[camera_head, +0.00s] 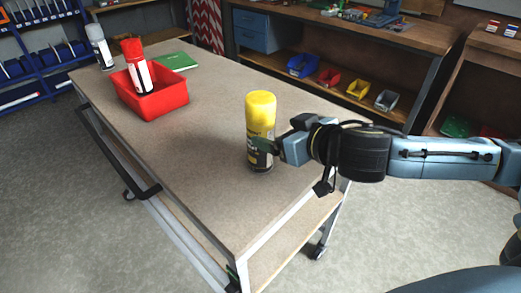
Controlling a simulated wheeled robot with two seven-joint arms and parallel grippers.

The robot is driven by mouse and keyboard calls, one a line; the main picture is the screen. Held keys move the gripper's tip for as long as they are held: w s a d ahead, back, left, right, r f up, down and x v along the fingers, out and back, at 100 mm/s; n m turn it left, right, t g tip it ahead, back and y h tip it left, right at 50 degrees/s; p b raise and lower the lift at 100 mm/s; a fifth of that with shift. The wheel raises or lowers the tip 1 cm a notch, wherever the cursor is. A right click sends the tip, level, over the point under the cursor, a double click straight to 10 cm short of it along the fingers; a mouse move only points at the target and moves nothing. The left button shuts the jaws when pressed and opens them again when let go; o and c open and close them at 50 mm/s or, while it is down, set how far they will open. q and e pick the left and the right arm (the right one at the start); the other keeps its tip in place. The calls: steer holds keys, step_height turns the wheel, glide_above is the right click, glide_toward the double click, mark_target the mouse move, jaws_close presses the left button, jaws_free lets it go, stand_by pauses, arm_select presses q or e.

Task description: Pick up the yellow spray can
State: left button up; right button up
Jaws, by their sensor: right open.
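The yellow spray can (260,112) stands upright on the trolley's table top (205,150), near its right end. It has a yellow cap and upper body and a dark lower part. My right gripper (268,147) reaches in from the right at the can's lower half. It is open, with its fingers at the can; whether they touch it cannot be told. Part of the fingers is hard to see against the dark label. My left gripper is not in view.
A red bin (163,98) holding a red-capped can (136,68) stands at the far left of the table. A grey-white can (99,46) and a green book (176,61) are near it. A workbench (370,32) with coloured bins stands behind. The table's middle is clear.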

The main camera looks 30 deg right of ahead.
mark_target(260, 127)
steer(key=x, duration=0.7)
steer(key=shift+a+r, duration=0.15)
steer(key=shift+a, duration=0.15)
steer(key=c, duration=1.4)
